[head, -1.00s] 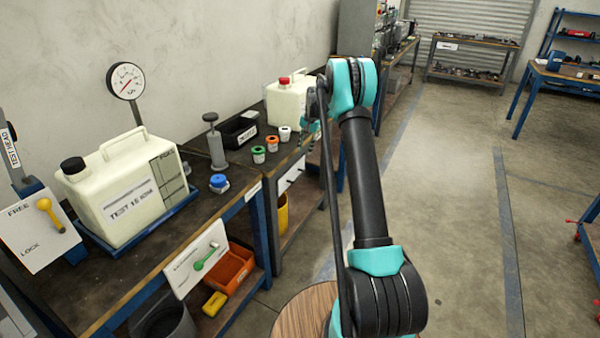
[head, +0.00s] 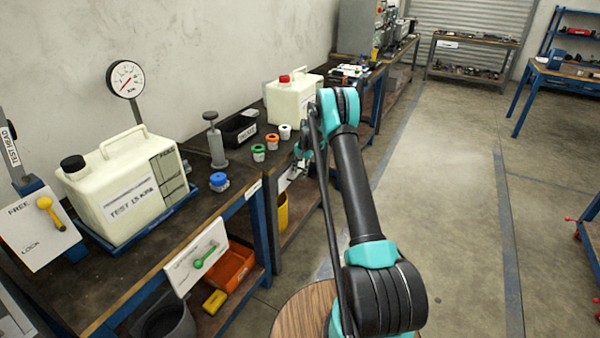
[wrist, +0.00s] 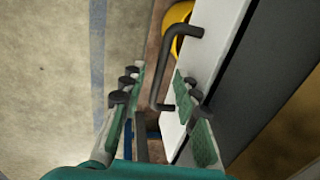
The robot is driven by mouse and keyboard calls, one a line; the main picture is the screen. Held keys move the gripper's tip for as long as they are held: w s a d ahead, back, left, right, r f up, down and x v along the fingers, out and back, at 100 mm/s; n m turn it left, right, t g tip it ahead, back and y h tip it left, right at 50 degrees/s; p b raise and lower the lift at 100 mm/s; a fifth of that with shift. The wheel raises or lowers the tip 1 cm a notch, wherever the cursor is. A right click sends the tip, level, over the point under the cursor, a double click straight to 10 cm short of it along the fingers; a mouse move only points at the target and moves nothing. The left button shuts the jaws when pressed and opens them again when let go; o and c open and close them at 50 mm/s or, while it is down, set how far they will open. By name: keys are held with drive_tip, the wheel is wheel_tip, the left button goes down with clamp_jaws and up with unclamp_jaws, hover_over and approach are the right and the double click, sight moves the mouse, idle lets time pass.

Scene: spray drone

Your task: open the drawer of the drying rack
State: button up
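The drawer's white front (wrist: 216,42) runs along the right of the wrist view, with a dark bar handle (wrist: 165,66) standing out from it. My gripper (wrist: 157,88) is open. Its left finger is on the outer side of the handle and its right finger lies between the handle and the white front. The near end of the handle is between the fingers; I cannot tell whether either finger touches it. In the head view, my gripper (head: 299,168) is at the white front (head: 282,185) under the second bench, partly hiding it. The drawer looks shut.
A white jug with a red cap (head: 290,100), small coloured-rimmed cups (head: 271,142) and a black tray (head: 238,130) stand on the bench above. A yellow container (head: 282,211) is below the drawer.

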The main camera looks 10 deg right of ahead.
drive_tip(key=shift+c, duration=0.4)
clamp_jaws()
